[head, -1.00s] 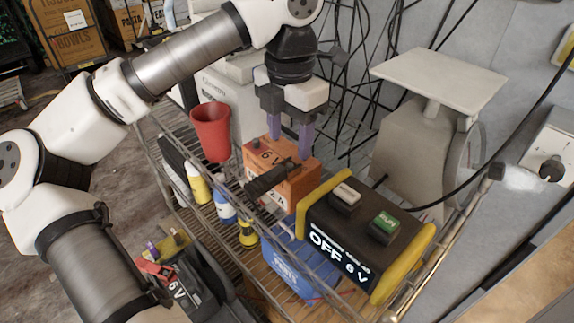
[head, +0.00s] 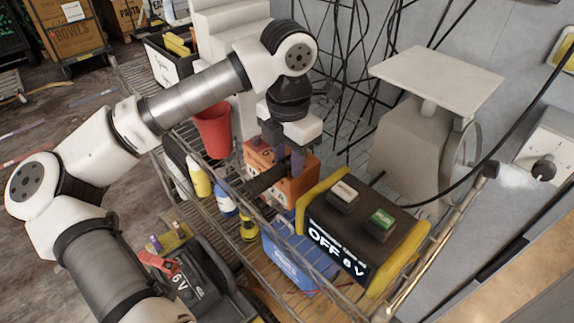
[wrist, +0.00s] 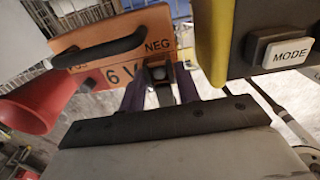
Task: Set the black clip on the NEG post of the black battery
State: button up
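My gripper (head: 284,158) is low over the orange 6 V battery (head: 300,187) on the cart. In the wrist view its two purple fingers (wrist: 160,92) stand apart on either side of a small dark piece (wrist: 158,74) just below the NEG label. This may be the black clip or a post; contact cannot be told. A long black piece (wrist: 95,50) lies across the orange battery; it may be a handle or the clip. The black battery (head: 190,290), marked 6 V, is at lower left with a red clip (head: 160,262) at its top. Its NEG post cannot be made out.
A black and yellow charger (head: 365,228) reading OFF 6 V stands right of the orange battery. A grey scale (head: 410,150) is behind it. A red cup (head: 212,132) and several bottles (head: 223,198) are at left. A blue container (head: 300,265) is below on the cart.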

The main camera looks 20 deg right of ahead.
jog(key=c, duration=0.6)
notch_tip(320, 180, up, 14)
jog(key=p, duration=0.1)
dwell(0.9)
